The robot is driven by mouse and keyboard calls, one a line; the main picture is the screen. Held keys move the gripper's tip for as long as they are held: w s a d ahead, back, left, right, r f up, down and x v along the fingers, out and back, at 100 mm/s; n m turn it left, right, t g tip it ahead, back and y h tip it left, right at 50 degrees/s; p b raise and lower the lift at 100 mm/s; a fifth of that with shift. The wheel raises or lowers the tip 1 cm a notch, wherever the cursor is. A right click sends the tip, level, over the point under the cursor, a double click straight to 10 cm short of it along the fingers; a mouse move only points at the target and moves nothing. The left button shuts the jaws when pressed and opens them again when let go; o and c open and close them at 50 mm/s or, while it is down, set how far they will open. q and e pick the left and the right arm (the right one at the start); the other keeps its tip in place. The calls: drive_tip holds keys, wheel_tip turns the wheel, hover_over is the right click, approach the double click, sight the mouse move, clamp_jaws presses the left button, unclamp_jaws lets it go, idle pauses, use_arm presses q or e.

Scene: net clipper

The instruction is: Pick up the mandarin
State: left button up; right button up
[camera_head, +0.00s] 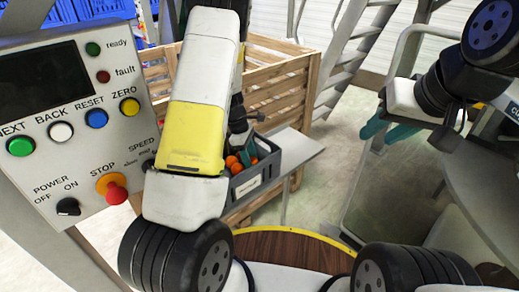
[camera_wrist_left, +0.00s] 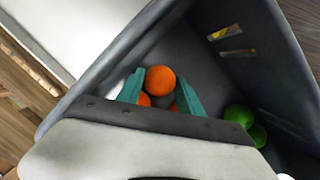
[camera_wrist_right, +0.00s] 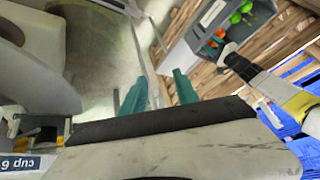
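Orange mandarins (camera_head: 236,165) lie in a dark grey crate (camera_head: 283,160) in the head view. In the left wrist view, one round mandarin (camera_wrist_left: 160,79) shows between and just beyond the teal fingertips of my left gripper (camera_wrist_left: 159,82). Parts of two more orange fruits (camera_wrist_left: 144,99) show below it, between the fingers. My left gripper reaches down into the crate with its fingers apart. Contact with the mandarin cannot be told. My right gripper (camera_wrist_right: 160,82) is open and empty, away from the crate; it also shows in the head view (camera_head: 388,130).
Green fruits (camera_wrist_left: 239,115) lie in the same crate, right of the mandarins. The crate stands on a grey shelf (camera_head: 300,160) beside a wooden bin (camera_head: 284,85). A button panel (camera_head: 75,125) stands at left. A grey table (camera_head: 480,185) is at right.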

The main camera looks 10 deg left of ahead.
use_arm(q)
wheel_tip(320, 180, up, 18)
drive_tip(key=shift+r, duration=0.1)
idle(0.8)
